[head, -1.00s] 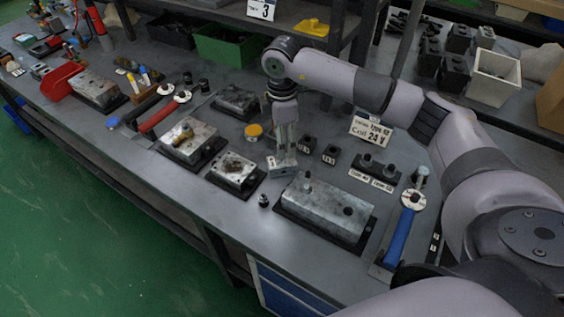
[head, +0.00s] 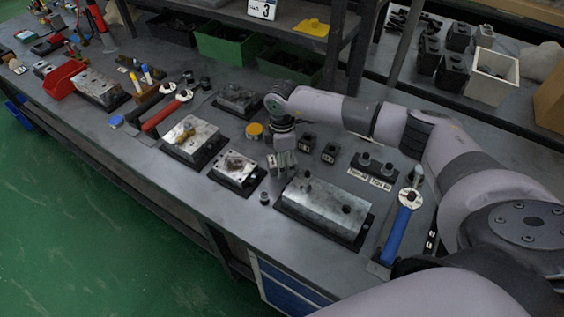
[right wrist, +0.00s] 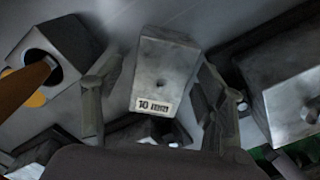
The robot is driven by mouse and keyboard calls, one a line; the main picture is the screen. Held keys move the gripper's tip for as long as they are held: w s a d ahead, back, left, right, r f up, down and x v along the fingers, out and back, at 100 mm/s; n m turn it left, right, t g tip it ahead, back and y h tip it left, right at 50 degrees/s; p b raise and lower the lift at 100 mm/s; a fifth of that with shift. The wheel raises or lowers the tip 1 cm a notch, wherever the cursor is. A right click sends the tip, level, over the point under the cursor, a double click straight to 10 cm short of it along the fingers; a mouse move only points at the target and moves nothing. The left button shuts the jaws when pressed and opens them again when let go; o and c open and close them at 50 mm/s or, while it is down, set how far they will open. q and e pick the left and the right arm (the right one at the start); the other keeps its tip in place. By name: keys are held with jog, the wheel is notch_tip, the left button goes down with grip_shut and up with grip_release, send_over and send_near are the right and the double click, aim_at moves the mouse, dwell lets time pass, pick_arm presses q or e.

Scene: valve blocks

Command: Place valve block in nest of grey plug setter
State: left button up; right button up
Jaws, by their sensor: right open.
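My right gripper (head: 282,165) points down at the middle of the bench, left of a large grey metal block (head: 325,206) on a black base. In the right wrist view its two fingers (right wrist: 155,105) are open on either side of a light grey block (right wrist: 165,65) with a "10 mm" label and a small hole on top; I cannot tell whether they touch it. Smaller metal blocks on dark bases lie to the left, one (head: 236,168) near the gripper and one (head: 190,138) further away. I cannot tell which is the valve block or the plug setter's nest. My left gripper is not in view.
A small cylinder (head: 265,198) is near the front edge. A blue-handled tool (head: 402,228) lies right of the large block.

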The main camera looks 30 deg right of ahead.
jog(key=shift+c, duration=0.6)
jog(key=shift+r, duration=0.1)
grip_shut()
